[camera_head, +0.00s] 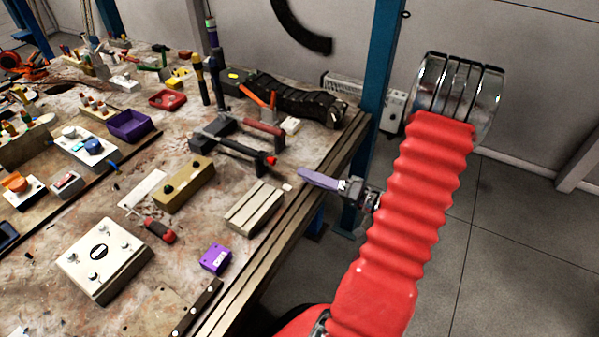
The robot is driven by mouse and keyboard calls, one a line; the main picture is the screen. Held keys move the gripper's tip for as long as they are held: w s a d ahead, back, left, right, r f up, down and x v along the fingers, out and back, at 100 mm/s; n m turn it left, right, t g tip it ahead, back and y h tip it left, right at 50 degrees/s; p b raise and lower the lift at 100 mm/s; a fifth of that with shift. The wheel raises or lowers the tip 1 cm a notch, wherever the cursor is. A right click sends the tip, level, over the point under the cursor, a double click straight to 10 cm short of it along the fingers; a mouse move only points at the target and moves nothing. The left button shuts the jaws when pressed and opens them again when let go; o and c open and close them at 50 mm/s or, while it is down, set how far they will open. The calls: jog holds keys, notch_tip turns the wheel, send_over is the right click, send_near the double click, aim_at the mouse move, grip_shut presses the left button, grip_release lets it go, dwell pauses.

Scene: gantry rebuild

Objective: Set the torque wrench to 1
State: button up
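I cannot single out the torque wrench with certainty. A long dark tool (247,152) with a red-tipped end lies on the bench beside a dark block, and may be it; no scale or setting is readable. My gripper (320,181) seems to be the flat lavender piece with a dark metal mount, sticking out left from behind my red bellows-covered arm. It shows near the bench's right edge, apart from the dark tool in the picture. It appears side-on, so its finger gap is hidden.
The cluttered bench (195,290) holds a white box with knobs (103,256), a purple block (215,258), a tan block (184,184), a ribbed beige block (254,207) and a red-handled tool (160,230). A blue post (380,75) stands behind. Open floor (510,230) lies right.

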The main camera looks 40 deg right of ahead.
jog(key=v, duration=0.4)
jog(key=shift+a, duration=0.1)
dwell(0.6)
jog(key=w+a+r+n+g+y, duration=0.1)
jog(key=a+r+n+g+y, duration=0.2)
jog(key=a, duration=0.5)
jog(key=w+a+r+n+g+y, duration=0.1)
jog(key=a+g+y, duration=0.1)
jog(key=a+g, duration=0.4)
jog(key=s+a+r+n+g+h, duration=0.1)
jog(key=s+a+n+g+h, duration=0.15)
jog(key=a, duration=0.35)
jog(key=s+a+r+n+g+h, duration=0.1)
jog(key=s+a+g+h, duration=0.2)
jog(key=a, duration=0.4)
notch_tip(320, 180, up, 10)
jog(key=s+a+t+h, duration=0.1)
jog(key=a+t+h, duration=0.1)
jog(key=h, duration=0.3)
jog(key=shift+s+t+h, duration=0.35)
jog(key=shift+t, duration=0.1)
